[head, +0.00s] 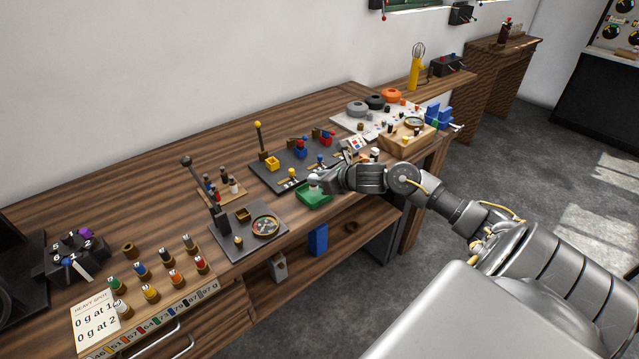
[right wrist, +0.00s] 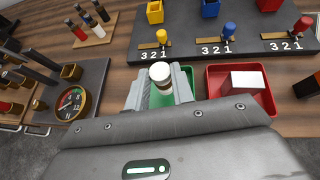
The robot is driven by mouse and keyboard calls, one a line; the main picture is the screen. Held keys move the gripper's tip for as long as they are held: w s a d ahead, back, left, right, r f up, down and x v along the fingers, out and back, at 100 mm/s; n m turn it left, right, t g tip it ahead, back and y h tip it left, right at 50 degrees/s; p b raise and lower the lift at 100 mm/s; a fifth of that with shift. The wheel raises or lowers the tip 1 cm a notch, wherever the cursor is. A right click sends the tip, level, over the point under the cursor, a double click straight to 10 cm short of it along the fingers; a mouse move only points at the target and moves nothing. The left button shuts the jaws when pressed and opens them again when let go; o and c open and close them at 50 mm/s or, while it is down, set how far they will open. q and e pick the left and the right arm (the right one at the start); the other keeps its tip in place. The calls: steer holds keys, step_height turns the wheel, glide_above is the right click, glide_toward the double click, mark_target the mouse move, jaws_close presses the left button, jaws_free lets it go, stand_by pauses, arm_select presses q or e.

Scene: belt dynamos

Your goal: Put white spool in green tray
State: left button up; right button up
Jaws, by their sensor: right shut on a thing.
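The white spool (right wrist: 160,77) is held upright between the two fingers of my right gripper (right wrist: 160,90), with its pale top facing the wrist camera. In the head view it shows as a small pale shape (head: 313,182) at the tip of my right gripper (head: 320,183). The green tray (head: 312,200) sits at the front edge of the bench, right under the gripper. In the right wrist view the green tray (right wrist: 184,84) shows behind and below the spool and fingers. I cannot tell whether the spool touches the tray floor. My left gripper is not in view.
A red tray (right wrist: 215,80) with a white block stands right beside the green tray. A dark plate (head: 262,178) with levers lies behind.

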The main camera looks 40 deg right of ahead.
step_height(320, 180, down, 2)
steer(key=shift+f+p, duration=0.1)
steer(key=shift+p, duration=0.3)
steer(key=shift+f, duration=0.2)
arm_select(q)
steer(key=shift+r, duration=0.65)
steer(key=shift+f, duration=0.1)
arm_select(e)
steer(key=shift+f+b, duration=0.2)
steer(key=shift+b, duration=0.15)
steer(key=o, duration=1)
steer(key=shift+r, duration=0.1)
steer(key=shift+r, duration=0.1)
